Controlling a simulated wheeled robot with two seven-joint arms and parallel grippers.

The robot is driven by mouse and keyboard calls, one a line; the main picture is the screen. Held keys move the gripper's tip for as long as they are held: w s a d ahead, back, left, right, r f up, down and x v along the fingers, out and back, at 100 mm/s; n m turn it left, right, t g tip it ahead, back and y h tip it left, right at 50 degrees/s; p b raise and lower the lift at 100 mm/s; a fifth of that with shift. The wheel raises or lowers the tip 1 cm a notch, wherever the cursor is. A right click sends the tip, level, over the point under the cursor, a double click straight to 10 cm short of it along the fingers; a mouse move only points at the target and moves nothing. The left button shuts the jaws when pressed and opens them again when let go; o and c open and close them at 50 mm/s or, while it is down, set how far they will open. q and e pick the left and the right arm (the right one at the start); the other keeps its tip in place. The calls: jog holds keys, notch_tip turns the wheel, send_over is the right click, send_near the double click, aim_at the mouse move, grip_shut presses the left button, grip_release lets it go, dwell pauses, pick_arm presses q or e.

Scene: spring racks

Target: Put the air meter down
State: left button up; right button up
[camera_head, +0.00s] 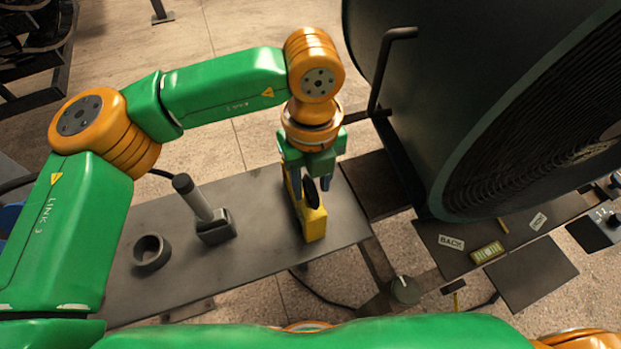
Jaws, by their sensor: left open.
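A yellow device, which looks like the air meter (313,224), stands upright at the right end of the grey bench (262,240). My left gripper (318,184) points down right over it, with its fingers at the device's upper part. The gripper is open. Its fingers and a dark round part hide some of the device's top, and I cannot tell whether the fingers touch it. My right gripper is out of view.
A holder with an upright grey handle (193,196) and a dark ring-shaped cup (150,251) stand on the bench to the left. A big dark fan-like drum (425,110) rises close on the right. A small plate marked BACK (451,242) lies below it.

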pick_arm(q)
jog(key=shift+w+a+r, duration=0.1)
notch_tip(320, 180, up, 12)
jog(key=shift+a+f+b, duration=0.1)
jog(key=shift+b, duration=0.35)
